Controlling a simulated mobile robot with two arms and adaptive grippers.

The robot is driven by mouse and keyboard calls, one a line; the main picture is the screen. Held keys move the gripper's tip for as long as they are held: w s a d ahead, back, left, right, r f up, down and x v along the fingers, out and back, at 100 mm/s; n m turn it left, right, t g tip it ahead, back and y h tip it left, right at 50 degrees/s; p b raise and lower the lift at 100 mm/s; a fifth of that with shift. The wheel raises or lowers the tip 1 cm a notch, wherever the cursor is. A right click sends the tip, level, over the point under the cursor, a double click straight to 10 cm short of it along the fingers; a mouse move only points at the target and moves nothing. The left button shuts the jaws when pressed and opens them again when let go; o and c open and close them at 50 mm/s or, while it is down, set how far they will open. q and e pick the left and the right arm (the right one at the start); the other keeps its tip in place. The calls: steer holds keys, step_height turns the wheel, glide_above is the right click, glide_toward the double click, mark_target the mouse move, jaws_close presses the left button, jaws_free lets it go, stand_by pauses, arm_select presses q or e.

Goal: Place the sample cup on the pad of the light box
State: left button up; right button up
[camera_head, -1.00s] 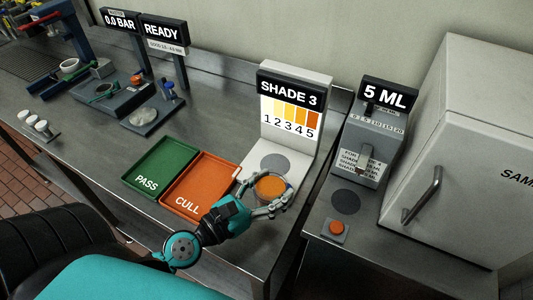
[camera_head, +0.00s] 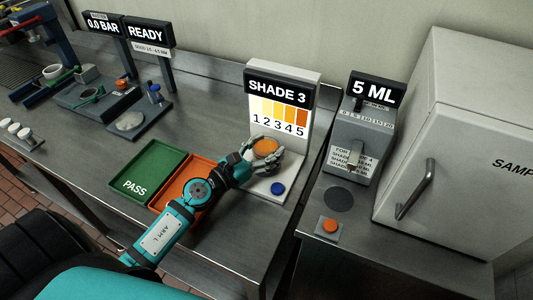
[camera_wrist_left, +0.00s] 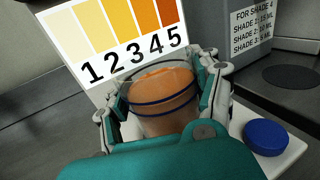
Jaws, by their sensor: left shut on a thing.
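The sample cup (camera_head: 265,148) is a clear cup of orange liquid. My left gripper (camera_head: 267,152) is shut around it; in the left wrist view the cup (camera_wrist_left: 163,105), with dark blue rings, stands upright between both fingers (camera_wrist_left: 165,95). The light box (camera_head: 281,97) has a sign reading SHADE 3 and a colour scale numbered 1 to 5. The cup is over the light box's base, in front of the scale. The grey pad is hidden by the cup and gripper, so I cannot tell whether the cup touches it. My right gripper is not in view.
A blue button (camera_head: 278,189) is on the light box base, close to my gripper. The green PASS tray (camera_head: 153,172) and orange CULL tray (camera_head: 166,192) lie to the left. To the right stand the 5 ML dispenser (camera_head: 358,145) and a white cabinet (camera_head: 455,130).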

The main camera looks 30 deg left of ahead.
arm_select(q)
steer(key=shift+f, duration=0.25)
steer(key=shift+f, duration=0.2)
steer(key=o, duration=1.5)
steer(key=shift+r, duration=0.25)
steer(key=shift+s+f, duration=0.2)
steer(key=shift+s, duration=0.05)
steer(key=b+v, duration=0.5)
steer(key=v, duration=0.5)
steer(key=shift+s+a, duration=0.2)
steer(key=shift+s, duration=0.1)
steer(key=shift+s+a+r, duration=0.15)
steer(key=shift+s, duration=0.25)
